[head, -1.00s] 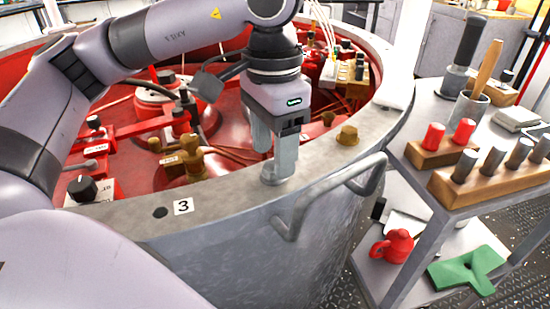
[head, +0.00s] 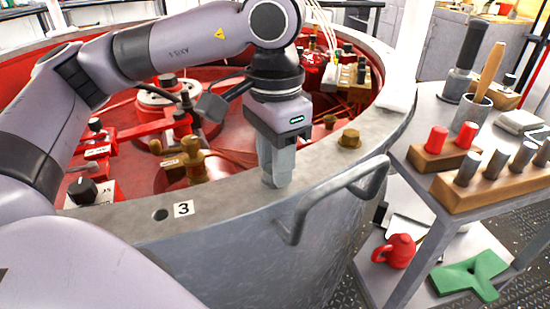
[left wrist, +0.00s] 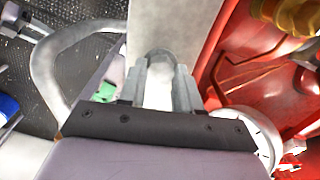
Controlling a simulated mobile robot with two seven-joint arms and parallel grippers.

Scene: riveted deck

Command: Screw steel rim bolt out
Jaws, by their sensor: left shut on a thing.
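My left gripper (head: 276,182) points straight down at the grey rim (head: 230,200) of the large round vessel. Its fingers are shut on the steel rim bolt, which the fingers hide in the head view. In the left wrist view the rounded grey top of the steel rim bolt (left wrist: 160,60) shows between the two fingertips (left wrist: 160,82), against the rim. How far the bolt sits in the rim cannot be told. My right gripper is not in view.
A brass bolt (head: 349,138) stands on the rim to the right. An empty hole (head: 160,214) beside a label "3" (head: 183,209) lies to the left. A bent handle (head: 340,190) juts from the outer wall. A cart (head: 425,190) with wooden peg blocks (head: 490,190) stands at right.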

